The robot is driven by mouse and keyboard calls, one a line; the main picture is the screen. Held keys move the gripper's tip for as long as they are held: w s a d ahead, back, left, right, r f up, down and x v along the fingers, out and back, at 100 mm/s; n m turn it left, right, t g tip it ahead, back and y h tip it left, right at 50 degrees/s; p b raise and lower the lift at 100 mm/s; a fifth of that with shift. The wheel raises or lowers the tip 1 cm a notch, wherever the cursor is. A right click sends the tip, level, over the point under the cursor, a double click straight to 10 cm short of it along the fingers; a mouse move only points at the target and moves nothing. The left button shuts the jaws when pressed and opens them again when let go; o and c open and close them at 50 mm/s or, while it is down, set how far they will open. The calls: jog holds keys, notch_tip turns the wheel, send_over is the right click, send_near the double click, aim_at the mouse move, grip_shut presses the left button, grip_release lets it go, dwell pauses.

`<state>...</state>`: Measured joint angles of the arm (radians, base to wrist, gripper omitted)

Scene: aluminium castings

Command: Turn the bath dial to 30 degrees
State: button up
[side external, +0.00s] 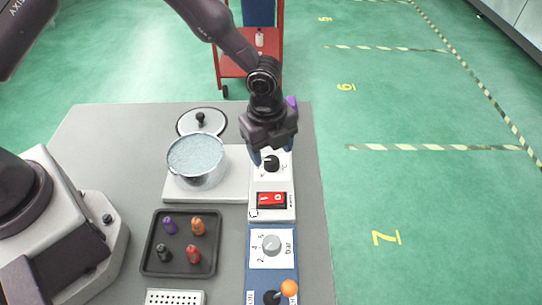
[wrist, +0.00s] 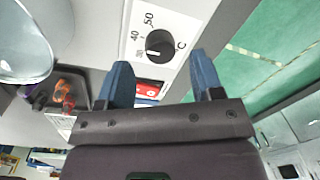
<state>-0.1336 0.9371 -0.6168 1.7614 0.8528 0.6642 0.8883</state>
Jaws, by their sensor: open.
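The bath dial is a black round knob (side external: 271,163) on a white plate marked °C, on the panel right of the pot. In the wrist view the knob (wrist: 160,44) has printed numbers on its left, with 40 and 50 readable and a smaller, blurred one lowest. A pale mark on the knob appears to face that lowest number; its exact setting cannot be told. My gripper (side external: 273,154) is directly over the dial, pointing down. In the wrist view its blue fingers (wrist: 161,65) are open and empty, one on each side of the knob; contact does not show.
A red switch (side external: 271,200) and a grey bar dial (side external: 271,245) are in front. A black tray (side external: 150,259) holds several coloured pegs. An orange-knobbed lever (side external: 289,288) is nearest.

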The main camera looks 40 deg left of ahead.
aim_at(271, 160)
jog(key=shift+w+f, duration=0.1)
jog(key=shift+f, duration=1.5)
jog(key=c, duration=0.9)
jog(key=shift+d, duration=0.1)
jog(key=n, duration=0.4)
jog(key=shift+n, duration=0.4)
jog(key=shift+n+y, duration=0.3)
jog(key=shift+n, duration=2.2)
jog(key=o, duration=0.9)
